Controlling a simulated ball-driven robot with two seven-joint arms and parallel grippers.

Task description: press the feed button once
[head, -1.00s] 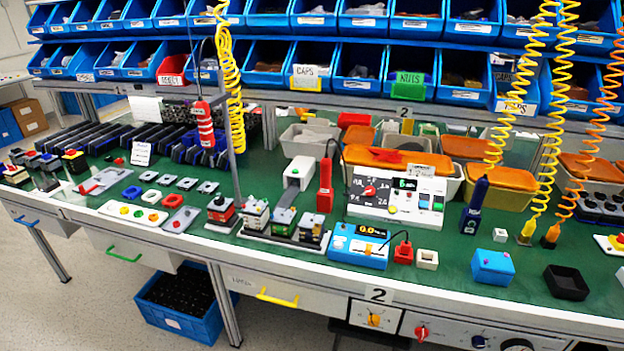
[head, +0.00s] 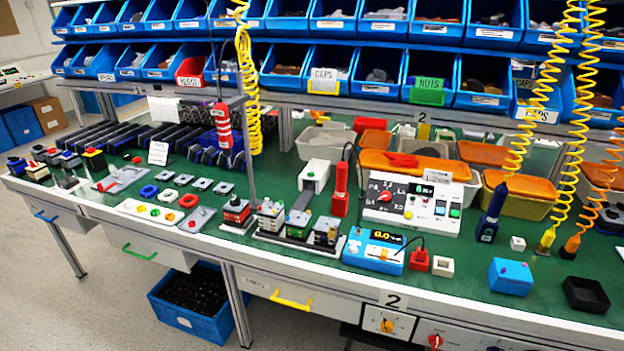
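A white control panel (head: 413,224) stands on the green bench top right of the middle. The lettering is too small to read, so I cannot tell which button is the feed button. Neither of my grippers shows in the head view.
A blue device with a lit display (head: 374,251) stands in front of the panel. A red handheld tool (head: 340,190) stands left of it, and a dark blue tool (head: 491,212) right of it. Orange-lidded bins (head: 520,184) stand behind. Yellow coiled cords (head: 574,130) hang at the right.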

